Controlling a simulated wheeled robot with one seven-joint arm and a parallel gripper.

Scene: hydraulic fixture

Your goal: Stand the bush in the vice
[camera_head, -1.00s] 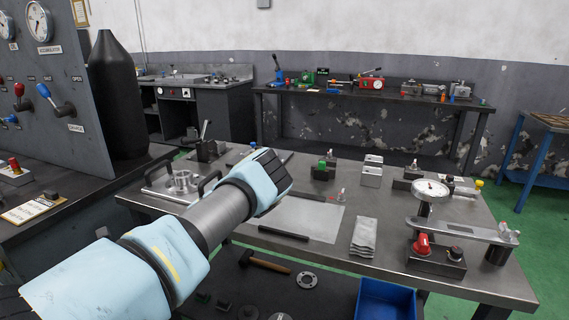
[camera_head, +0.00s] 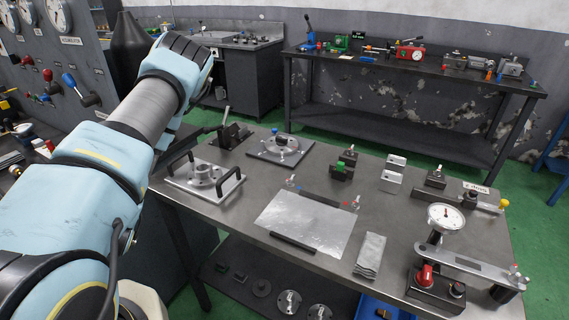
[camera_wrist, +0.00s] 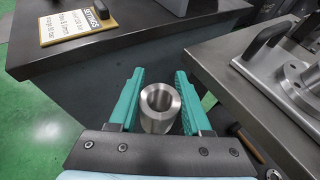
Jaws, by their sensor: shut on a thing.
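The bush (camera_wrist: 159,108) is a short hollow steel cylinder, seen in the wrist view with its open bore facing the camera. My gripper (camera_wrist: 160,76) is shut on it, with a teal finger on either side. It hangs over the gap between two benches, clear of both tops. In the head view my arm reaches to the upper left and the gripper and bush are hidden. I cannot pick out the vice with certainty; a grey block-like device (camera_head: 512,67) on the back bench is too small to identify.
A dark bench edge with a settings card (camera_wrist: 78,26) lies left in the wrist view.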

